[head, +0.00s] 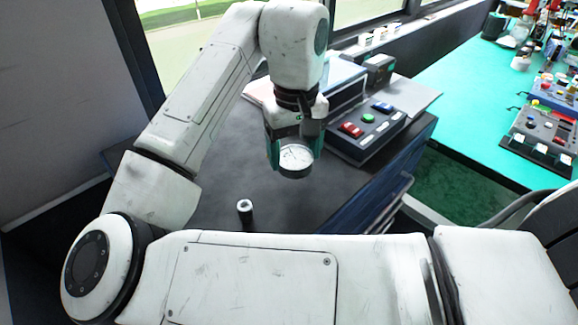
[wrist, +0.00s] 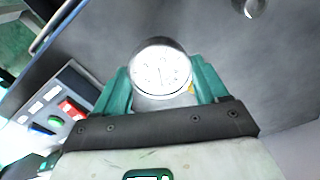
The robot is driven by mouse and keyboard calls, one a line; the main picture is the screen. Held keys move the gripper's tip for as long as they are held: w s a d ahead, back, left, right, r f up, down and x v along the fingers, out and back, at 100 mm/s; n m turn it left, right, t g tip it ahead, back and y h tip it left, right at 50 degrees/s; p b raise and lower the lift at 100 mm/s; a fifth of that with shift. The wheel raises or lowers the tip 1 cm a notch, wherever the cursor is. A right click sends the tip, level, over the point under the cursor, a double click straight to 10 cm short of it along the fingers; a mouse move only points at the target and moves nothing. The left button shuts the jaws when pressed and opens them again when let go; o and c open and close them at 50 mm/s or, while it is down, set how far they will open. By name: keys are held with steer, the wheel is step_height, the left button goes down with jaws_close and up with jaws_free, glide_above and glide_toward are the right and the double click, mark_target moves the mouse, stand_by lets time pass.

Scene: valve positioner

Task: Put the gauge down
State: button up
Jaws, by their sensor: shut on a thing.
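The gauge (head: 295,158) is round, with a white dial and a metal rim. My gripper (head: 294,150) is shut on it, with one green finger on each side. In the wrist view the gauge (wrist: 160,70) sits between the green fingers of my gripper (wrist: 162,85), dial facing the camera. In the head view the gauge appears over the dark tabletop (head: 225,170). I cannot tell how far it is above the surface.
A small dark cylinder with a pale top (head: 245,208) stands on the tabletop at the front. A control box (head: 368,130) with red, green and blue buttons stands right of my gripper. A teal bench (head: 465,95) lies further right. The tabletop around the cylinder is clear.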

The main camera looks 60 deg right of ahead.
mark_target(289, 156)
steer(key=f, duration=0.2)
steer(key=w+f, duration=0.1)
steer(key=shift+a+f, duration=0.2)
steer(key=shift+a, duration=0.05)
steer(key=shift+f, duration=0.45)
steer(key=shift+f, duration=0.15)
steer(key=o, duration=1.2)
steer(key=shift+c, duration=0.2)
step_height(289, 156, up, 12)
steer(key=shift+r+p, duration=0.2)
steer(key=shift+p, duration=0.2)
steer(key=shift+d, duration=0.1)
